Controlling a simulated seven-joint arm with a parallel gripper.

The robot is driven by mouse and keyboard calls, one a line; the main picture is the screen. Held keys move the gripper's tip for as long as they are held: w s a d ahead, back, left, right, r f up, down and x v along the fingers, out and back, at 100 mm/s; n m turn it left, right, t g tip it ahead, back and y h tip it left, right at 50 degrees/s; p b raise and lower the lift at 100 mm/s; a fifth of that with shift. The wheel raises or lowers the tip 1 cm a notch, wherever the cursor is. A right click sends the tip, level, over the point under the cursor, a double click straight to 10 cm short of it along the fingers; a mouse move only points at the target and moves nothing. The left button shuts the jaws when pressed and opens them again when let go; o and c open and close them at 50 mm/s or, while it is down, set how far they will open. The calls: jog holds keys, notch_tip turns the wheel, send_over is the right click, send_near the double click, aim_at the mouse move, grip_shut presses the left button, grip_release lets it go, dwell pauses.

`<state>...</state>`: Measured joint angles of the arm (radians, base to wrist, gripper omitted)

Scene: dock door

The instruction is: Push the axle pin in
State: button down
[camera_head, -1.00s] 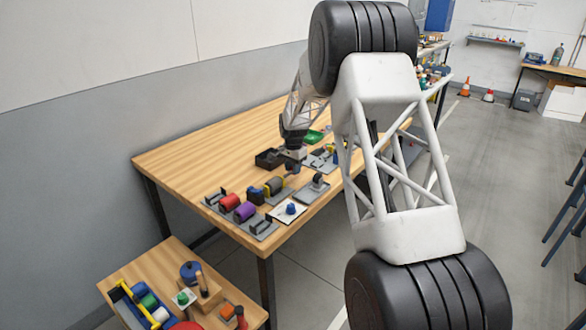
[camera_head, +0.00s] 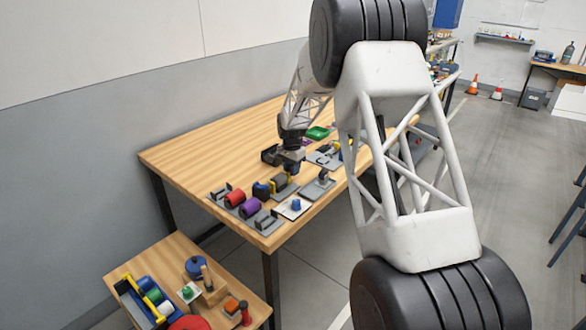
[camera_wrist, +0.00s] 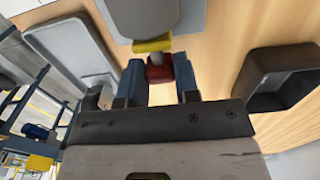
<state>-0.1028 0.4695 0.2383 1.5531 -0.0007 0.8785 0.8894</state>
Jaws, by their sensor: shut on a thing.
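My gripper (camera_wrist: 158,82) has two blue fingers closed on a small red piece, seen as the red head of the axle pin (camera_wrist: 158,68). Just beyond it in the wrist view is a yellow part (camera_wrist: 152,45), at the end of a grey rounded body (camera_wrist: 145,15). Whether the pin enters or only touches the yellow part is hidden. In the head view, my gripper (camera_head: 292,168) is low over the workbench, just behind the grey and yellow roller stand (camera_head: 285,186). The pin cannot be made out there.
On the workbench (camera_head: 215,150), red (camera_head: 235,198) and purple (camera_head: 250,209) rollers sit in grey stands. A blue knob (camera_head: 296,204) is on a white plate. A dark open bin (camera_wrist: 285,78) lies right of my gripper in the wrist view, a grey tray (camera_wrist: 75,55) left.

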jog(key=c, duration=0.8)
grip_release()
jog(key=shift+s+a, duration=0.1)
jog(key=shift+c, duration=0.2)
jog(key=shift+r, duration=0.1)
jog(key=shift+r, duration=3.8)
